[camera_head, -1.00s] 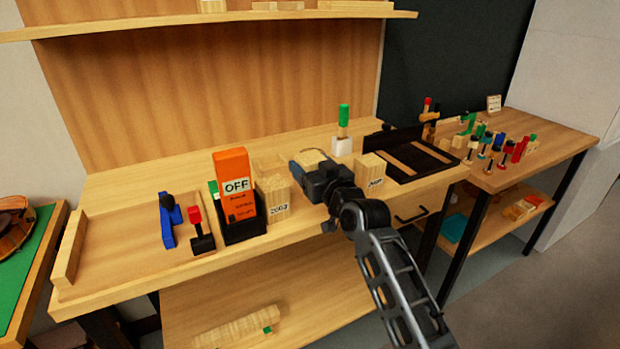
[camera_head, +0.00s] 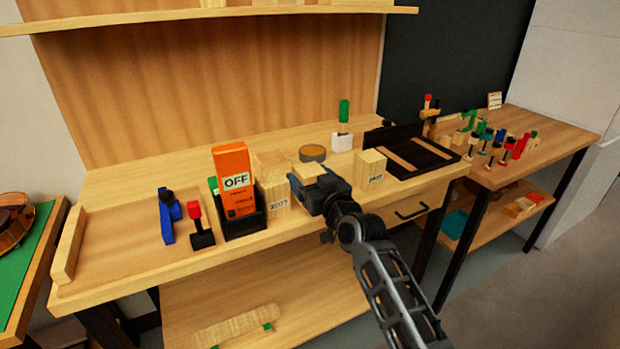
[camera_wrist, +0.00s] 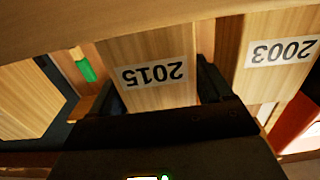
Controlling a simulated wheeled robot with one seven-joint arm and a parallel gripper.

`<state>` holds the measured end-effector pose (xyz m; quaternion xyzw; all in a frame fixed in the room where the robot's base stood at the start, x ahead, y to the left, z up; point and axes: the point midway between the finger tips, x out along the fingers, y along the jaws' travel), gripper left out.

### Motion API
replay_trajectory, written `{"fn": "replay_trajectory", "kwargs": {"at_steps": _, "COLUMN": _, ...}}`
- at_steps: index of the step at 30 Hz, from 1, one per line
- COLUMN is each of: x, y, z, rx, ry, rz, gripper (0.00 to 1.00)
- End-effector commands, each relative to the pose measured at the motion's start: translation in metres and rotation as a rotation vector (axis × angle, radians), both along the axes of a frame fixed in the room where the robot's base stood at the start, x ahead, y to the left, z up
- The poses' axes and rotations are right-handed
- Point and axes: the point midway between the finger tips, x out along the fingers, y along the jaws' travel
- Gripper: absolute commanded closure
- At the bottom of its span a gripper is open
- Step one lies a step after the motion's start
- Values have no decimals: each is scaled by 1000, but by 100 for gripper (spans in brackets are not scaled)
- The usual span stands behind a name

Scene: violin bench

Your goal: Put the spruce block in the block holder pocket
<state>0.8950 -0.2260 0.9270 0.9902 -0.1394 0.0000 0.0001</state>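A pale wood block labelled 2015 (camera_wrist: 155,75) stands between my gripper's fingers in the wrist view, its label upside down. Its top (camera_head: 307,172) shows beyond my gripper (camera_head: 318,183) in the head view. The fingers lie close along both sides of the block; whether they press on it is unclear. A block labelled 2003 (camera_head: 276,200) stands to its left, and it also shows at right in the wrist view (camera_wrist: 280,55). Another labelled block (camera_head: 370,165) stands to the right. I cannot tell which block is spruce. I cannot identify the holder pocket.
A round tin (camera_head: 312,152) and a white stand with a green-handled tool (camera_head: 343,130) are behind. A dark tray (camera_head: 405,165) lies right.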

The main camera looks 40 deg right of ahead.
Motion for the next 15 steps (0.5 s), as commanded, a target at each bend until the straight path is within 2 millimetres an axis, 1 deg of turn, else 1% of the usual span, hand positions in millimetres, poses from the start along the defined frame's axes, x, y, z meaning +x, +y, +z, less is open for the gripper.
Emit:
{"fn": "replay_trajectory", "kwargs": {"at_steps": 8, "x": -1, "y": 0, "z": 5, "rx": 0, "ry": 0, "rz": 0, "gripper": 21}}
{"fn": "replay_trajectory", "kwargs": {"at_steps": 9, "x": -6, "y": 1, "z": 1, "rx": 1, "ry": 1, "rz": -1, "gripper": 21}}
{"fn": "replay_trajectory", "kwargs": {"at_steps": 11, "x": -14, "y": 4, "z": 0, "rx": 0, "ry": 0, "rz": -1, "gripper": 21}}
{"fn": "replay_trajectory", "kwargs": {"at_steps": 15, "x": -41, "y": 12, "z": 0, "rx": 0, "ry": 1, "rz": -1, "gripper": 21}}
